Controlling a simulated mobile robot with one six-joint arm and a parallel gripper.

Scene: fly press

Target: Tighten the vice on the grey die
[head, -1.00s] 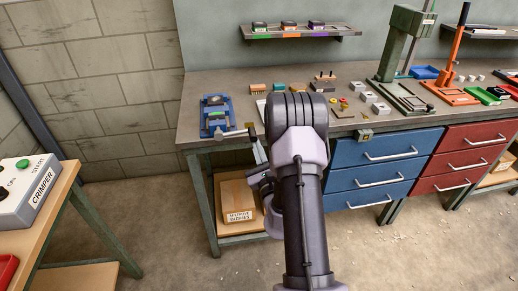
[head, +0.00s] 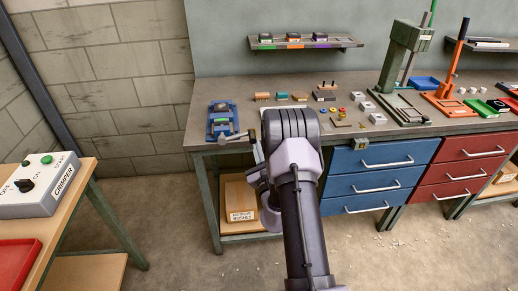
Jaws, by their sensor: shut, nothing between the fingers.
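The blue vice (head: 211,131) stands at the left end of the workbench, near its front edge. A grey bar (head: 236,137) sticks out at the vice's front, running right toward my gripper. My gripper (head: 254,139) is at the bench's front edge, just right of the vice, partly behind my own arm. Its fingers look shut and empty. I cannot tell whether it touches the bar.
Small blocks and coloured parts lie on the bench (head: 240,88) right of the vice. A green press (head: 408,45) and an orange press (head: 455,60) stand farther right. A crimper (head: 40,190) is on a table at left. Floor between table and bench is clear.

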